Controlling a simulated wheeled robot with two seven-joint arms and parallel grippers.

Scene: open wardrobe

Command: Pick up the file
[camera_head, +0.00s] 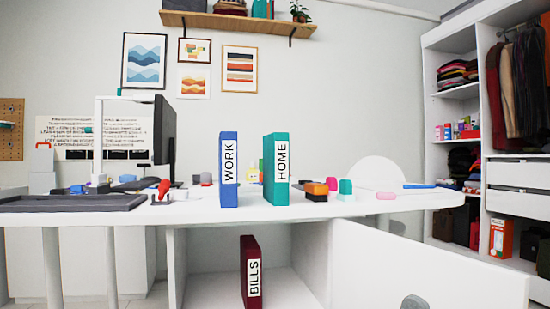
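Three upright files with white spine labels are in the head view. A blue file reading WORK (221,170) and a green file reading HOME (269,170) stand on the white desk (330,209), a small gap apart. A dark red file reading BILLS (245,271) stands in the open compartment (198,288) under the desk top. Its lower end is close to the bottom edge of the picture. Neither of my grippers is in view.
A white cabinet door (430,262) stands open right of the compartment, with a grey rounded piece (415,301) low on it. A dark tray (70,202), a monitor (164,140) and several small items crowd the desk. An open wardrobe (487,110) stands at right.

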